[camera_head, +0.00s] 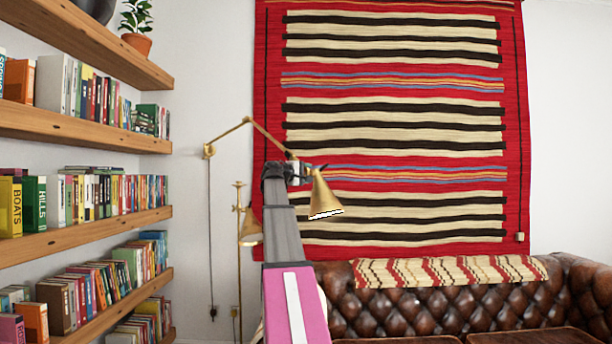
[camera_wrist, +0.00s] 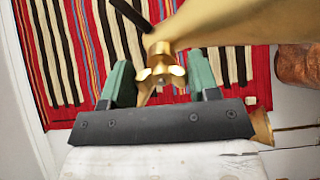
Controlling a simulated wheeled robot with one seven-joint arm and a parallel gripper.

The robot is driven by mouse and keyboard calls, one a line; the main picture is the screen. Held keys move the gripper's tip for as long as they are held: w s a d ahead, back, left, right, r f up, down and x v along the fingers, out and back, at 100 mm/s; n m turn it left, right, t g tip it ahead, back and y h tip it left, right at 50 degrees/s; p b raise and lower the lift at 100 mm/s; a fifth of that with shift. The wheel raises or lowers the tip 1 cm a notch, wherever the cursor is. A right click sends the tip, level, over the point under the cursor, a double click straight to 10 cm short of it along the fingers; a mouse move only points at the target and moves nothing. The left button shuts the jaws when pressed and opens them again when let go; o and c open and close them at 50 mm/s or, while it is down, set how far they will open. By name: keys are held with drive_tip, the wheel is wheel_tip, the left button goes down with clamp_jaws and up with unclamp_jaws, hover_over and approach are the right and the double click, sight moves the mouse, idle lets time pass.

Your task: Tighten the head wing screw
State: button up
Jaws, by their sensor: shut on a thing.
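A brass wall lamp has a jointed arm (camera_head: 232,131) and a cone-shaped head (camera_head: 323,197), which hangs open end down in front of the red rug. In the wrist view the brass lamp head (camera_wrist: 235,24) fills the upper right. The brass head wing screw (camera_wrist: 161,74) sits at the joint beside it, its two wings spread sideways. My gripper (camera_wrist: 160,82) has its green fingers on either side of the wings, shut on the screw. In the head view my gripper (camera_head: 287,172) is at the lamp's head joint; the screw is too small to make out there.
A striped red rug (camera_head: 390,150) hangs on the wall behind. A brown leather sofa (camera_head: 450,308) stands below it. Wooden bookshelves (camera_head: 85,235) line the left. A second brass lamp (camera_head: 250,228) stands left of my arm.

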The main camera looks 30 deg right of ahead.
drive_tip(key=o, duration=0.9)
drive_tip(key=v, duration=1.1)
drive_tip(key=a+f+y, duration=0.3)
drive_tip(key=a+f, duration=0.2)
drive_tip(key=f, duration=1)
drive_tip(key=a+f+y, duration=0.3)
drive_tip(key=a+f, duration=0.2)
drive_tip(key=f, duration=1.1)
drive_tip(key=a+f+y, duration=0.3)
drive_tip(key=a+f, duration=0.1)
drive_tip(key=f, duration=1.1)
drive_tip(key=s+a+f+g+y, duration=0.1)
drive_tip(key=s+a+f+y, duration=0.1)
drive_tip(key=s+a+f, duration=0.4)
drive_tip(key=s+a+f+m+g+y, duration=0.1)
drive_tip(key=s+a+f, duration=0.6)
drive_tip(key=f, duration=0.7)
drive_tip(key=s+a+f+m+g+y, duration=0.1)
drive_tip(key=s+a+f+g+y, duration=0.1)
drive_tip(key=s+a+f+y, duration=0.3)
drive_tip(key=shift+s+a+f, duration=0.25)
drive_tip(key=shift+s+f, duration=0.3)
drive_tip(key=shift+f, duration=0.35)
drive_tip(key=shift+s+a+f, duration=0.3)
drive_tip(key=shift+s+f, duration=0.2)
drive_tip(key=shift+f, duration=0.4)
drive_tip(key=shift+s+a+f, duration=0.25)
drive_tip(key=shift+s+f, duration=0.3)
drive_tip(key=shift+f, duration=0.35)
